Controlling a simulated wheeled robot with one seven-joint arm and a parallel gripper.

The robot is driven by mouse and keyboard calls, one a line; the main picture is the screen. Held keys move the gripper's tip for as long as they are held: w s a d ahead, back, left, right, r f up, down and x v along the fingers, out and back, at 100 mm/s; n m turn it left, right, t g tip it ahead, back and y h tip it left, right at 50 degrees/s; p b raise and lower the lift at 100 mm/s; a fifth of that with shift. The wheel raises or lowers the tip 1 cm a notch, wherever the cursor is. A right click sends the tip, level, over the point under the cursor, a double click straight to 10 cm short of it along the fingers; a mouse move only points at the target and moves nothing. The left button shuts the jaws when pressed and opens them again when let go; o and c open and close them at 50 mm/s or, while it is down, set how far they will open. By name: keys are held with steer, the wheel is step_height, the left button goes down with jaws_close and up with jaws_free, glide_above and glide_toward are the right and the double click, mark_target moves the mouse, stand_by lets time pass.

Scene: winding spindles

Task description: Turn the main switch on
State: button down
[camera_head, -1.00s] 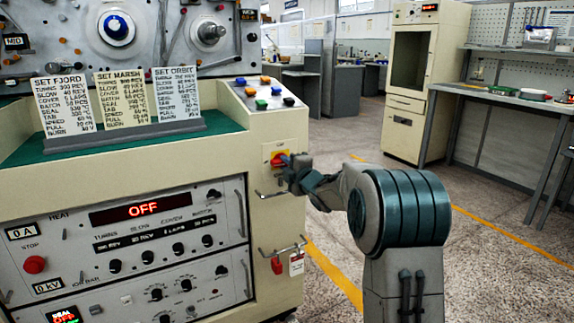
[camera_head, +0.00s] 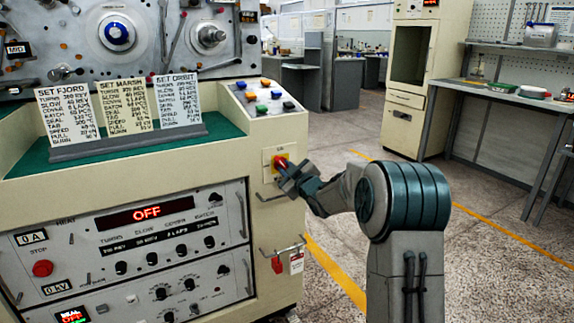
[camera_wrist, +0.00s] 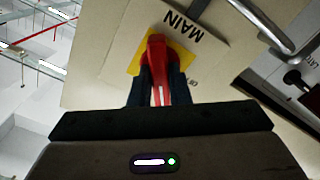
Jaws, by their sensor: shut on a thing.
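The main switch (camera_wrist: 156,52) is a red handle on a yellow plate, with the word MAIN printed on the panel beside it. In the head view the switch (camera_head: 279,162) sits on the right side of the cream machine, below the coloured buttons. My gripper (camera_wrist: 158,80) is shut on the red handle, one dark finger on each side of it. In the head view my gripper (camera_head: 286,174) reaches the switch from the right and partly covers it. The display (camera_head: 146,213) on the machine's front reads OFF in red.
A metal rail handle (camera_head: 270,197) juts out just below the switch. A lower hook bar (camera_head: 283,250) carries a red padlock and a tag. Three set cards (camera_head: 122,103) stand on the green top. The floor right of the machine is open.

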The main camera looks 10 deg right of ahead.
steer(key=m+p, duration=0.2)
steer(key=m, duration=0.2)
steer(key=shift+r, duration=0.15)
steer(key=shift+m+p, duration=0.7)
steer(key=shift+m, duration=0.8)
steer(key=c, duration=1.4)
jaws_free()
steer(key=shift+o, duration=0.2)
steer(key=p+v, duration=0.1)
steer(key=v, duration=1.2)
steer(key=shift+s+p, duration=0.3)
steer(key=shift+s, duration=0.05)
steer(key=shift+d, duration=0.1)
